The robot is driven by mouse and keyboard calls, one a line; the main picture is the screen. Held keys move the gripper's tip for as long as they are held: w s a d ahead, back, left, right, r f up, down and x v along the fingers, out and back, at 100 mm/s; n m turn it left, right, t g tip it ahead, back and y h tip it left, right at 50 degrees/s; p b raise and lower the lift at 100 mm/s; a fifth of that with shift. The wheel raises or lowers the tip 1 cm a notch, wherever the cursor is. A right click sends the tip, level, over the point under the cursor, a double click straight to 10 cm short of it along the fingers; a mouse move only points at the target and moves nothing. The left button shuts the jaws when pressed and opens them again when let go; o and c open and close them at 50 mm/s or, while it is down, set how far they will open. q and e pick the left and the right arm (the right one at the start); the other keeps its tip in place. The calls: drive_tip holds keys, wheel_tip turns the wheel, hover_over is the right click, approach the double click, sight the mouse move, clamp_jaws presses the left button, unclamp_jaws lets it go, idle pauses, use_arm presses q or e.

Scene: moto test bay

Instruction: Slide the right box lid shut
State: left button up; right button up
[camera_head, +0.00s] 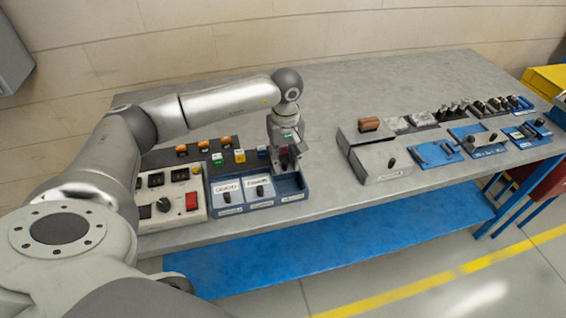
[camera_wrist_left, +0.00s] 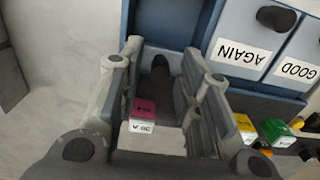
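A blue box (camera_head: 304,191) stands at the table's front edge with three bays side by side. Its left and middle bays are covered by lids with dark knobs, labelled GOOD (camera_head: 227,189) and AGAIN (camera_head: 259,182). Its right bay is uncovered at the front. My left gripper (camera_head: 285,161) points down over the rear of that bay. In the left wrist view its fingers (camera_wrist_left: 163,85) are apart, with a dark knob (camera_wrist_left: 161,64) between them; contact cannot be told. The right lid itself is mostly hidden by the gripper. My right gripper is not in view.
A magenta block (camera_wrist_left: 144,112) shows between the fingers in the wrist view. Green (camera_head: 217,159), yellow (camera_head: 239,156) and blue blocks stand behind the box. A control panel (camera_head: 150,206) is at left; a grey box (camera_head: 385,175) is at right.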

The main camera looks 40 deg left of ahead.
use_arm(q)
clamp_jaws()
drive_tip(key=shift+s+d, duration=0.85)
drive_tip(key=shift+d, duration=0.1)
drive_tip(key=shift+s+d, duration=1.4)
drive_tip(key=shift+d, duration=0.25)
unclamp_jaws()
drive_tip(key=shift+p, duration=0.3)
